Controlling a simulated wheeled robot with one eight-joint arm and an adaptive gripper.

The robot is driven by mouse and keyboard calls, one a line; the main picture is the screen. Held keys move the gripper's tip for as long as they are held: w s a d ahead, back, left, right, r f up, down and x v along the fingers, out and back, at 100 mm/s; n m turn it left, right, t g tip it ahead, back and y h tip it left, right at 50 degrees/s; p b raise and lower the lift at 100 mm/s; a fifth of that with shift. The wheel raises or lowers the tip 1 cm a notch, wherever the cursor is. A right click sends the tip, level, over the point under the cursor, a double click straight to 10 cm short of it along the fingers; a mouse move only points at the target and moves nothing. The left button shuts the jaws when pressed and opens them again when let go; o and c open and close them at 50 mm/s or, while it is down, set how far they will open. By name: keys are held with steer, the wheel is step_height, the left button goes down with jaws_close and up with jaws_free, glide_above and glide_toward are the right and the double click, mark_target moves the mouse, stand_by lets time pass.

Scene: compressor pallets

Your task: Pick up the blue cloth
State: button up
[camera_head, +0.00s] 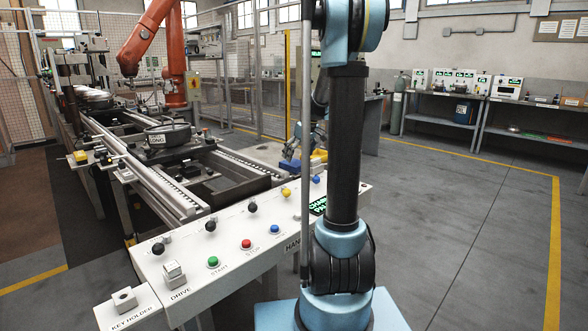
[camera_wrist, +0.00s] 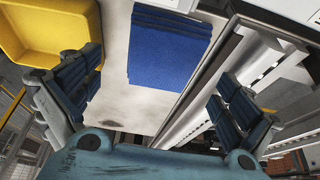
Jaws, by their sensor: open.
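The blue cloth (camera_wrist: 168,48) lies folded in layers on a pale flat surface, at the top middle of the wrist view. My gripper (camera_wrist: 158,75) is open, with one finger left of the cloth and the other right of it in the picture. Nothing is between the fingers' pads. The gap between fingers and cloth in height is hard to judge. In the head view, my gripper is small and partly hidden behind my arm, near the far end of the white control panel. A small blue patch (camera_head: 290,166) below it may be the cloth.
A yellow bin (camera_wrist: 42,28) stands left of the cloth, close to my left finger. A metal conveyor rail (camera_wrist: 215,85) runs along its right side. The white control panel (camera_head: 235,235) has buttons and knobs. An orange robot arm (camera_head: 150,45) stands behind the conveyor. Floor at right is clear.

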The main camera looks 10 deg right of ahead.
mark_target(295, 162)
steer(key=shift+x, duration=1.95)
steer(key=shift+s, duration=0.1)
steer(key=c, duration=1.1)
